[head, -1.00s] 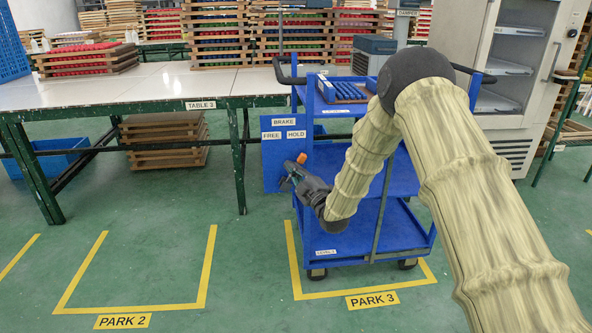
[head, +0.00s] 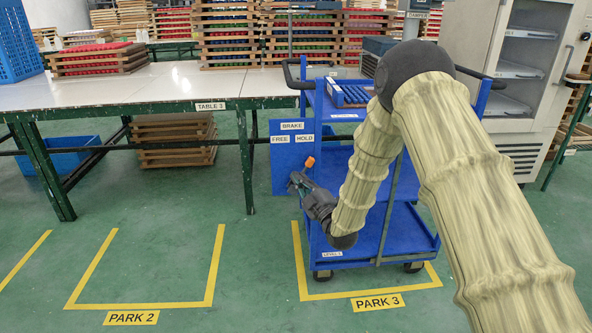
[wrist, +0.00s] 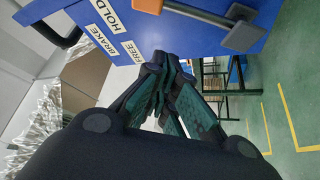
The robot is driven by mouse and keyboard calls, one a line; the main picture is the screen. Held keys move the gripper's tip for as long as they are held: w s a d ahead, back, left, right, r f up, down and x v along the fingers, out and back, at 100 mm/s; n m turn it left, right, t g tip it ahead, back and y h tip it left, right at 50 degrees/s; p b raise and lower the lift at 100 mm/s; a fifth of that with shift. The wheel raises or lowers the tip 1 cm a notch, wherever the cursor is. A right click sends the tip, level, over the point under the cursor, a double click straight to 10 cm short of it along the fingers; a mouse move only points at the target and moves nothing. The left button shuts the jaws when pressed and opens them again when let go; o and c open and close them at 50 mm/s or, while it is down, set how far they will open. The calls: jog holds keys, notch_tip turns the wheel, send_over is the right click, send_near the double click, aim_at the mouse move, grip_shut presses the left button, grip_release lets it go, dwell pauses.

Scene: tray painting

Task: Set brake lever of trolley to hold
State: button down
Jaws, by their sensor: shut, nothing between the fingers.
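The brake lever has an orange end (head: 310,162) in front of the blue brake panel (head: 283,178) of the trolley (head: 376,243). In the wrist view its orange end (wrist: 148,5) and grey bar lean to the HOLD label (wrist: 110,16) side, away from the FREE label (wrist: 131,50). The bar runs to a grey plate (wrist: 241,38). My gripper (head: 294,178) is just below and left of the orange end in the head view. In the wrist view my gripper (wrist: 168,62) is shut and empty, with a visible gap to the lever.
A long table (head: 130,99) with green legs stands left of the trolley, a leg close to the panel. The trolley stands in the PARK 3 outline (head: 303,262). PARK 2 floor is clear.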

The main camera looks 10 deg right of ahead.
jog(key=v, duration=0.4)
jog(key=shift+s+d, duration=0.1)
jog(key=shift+s, duration=0.2)
